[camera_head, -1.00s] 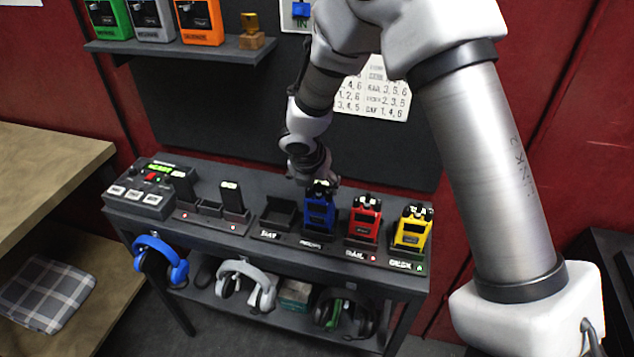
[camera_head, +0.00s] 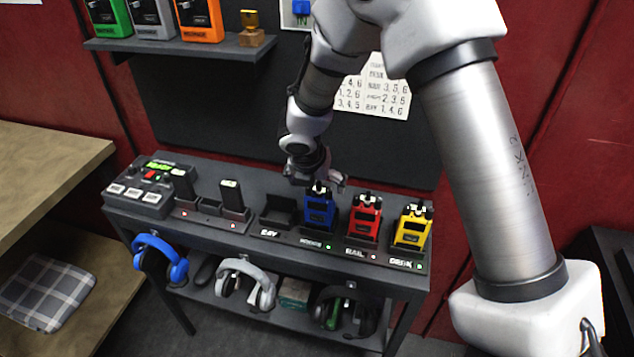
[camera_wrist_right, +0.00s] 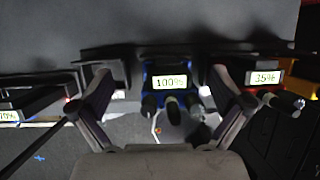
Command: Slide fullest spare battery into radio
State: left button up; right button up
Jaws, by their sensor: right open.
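The blue radio (camera_head: 320,212) stands upright in the shelf-top row, and a 100% display (camera_wrist_right: 170,82) shows at its top in the right wrist view. My right gripper (camera_head: 316,181) is open just above it, with its fingers apart on either side of the blue top in the wrist view (camera_wrist_right: 168,108). The red radio (camera_head: 365,218) stands to its right; a 35% display (camera_wrist_right: 265,78) shows there. The yellow radio (camera_head: 412,228) is further right. Spare batteries stand in the charger slots at left, one dark (camera_head: 184,184) and one with a lit label (camera_head: 231,194). My left gripper is out of view.
An empty dark bay (camera_head: 278,213) lies left of the blue radio. A control box (camera_head: 145,188) sits at the bench's left end. A wall shelf (camera_head: 180,50) and posted chart (camera_head: 375,90) are behind.

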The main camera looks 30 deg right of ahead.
jog(key=shift+r, duration=0.1)
jog(key=v, duration=1.2)
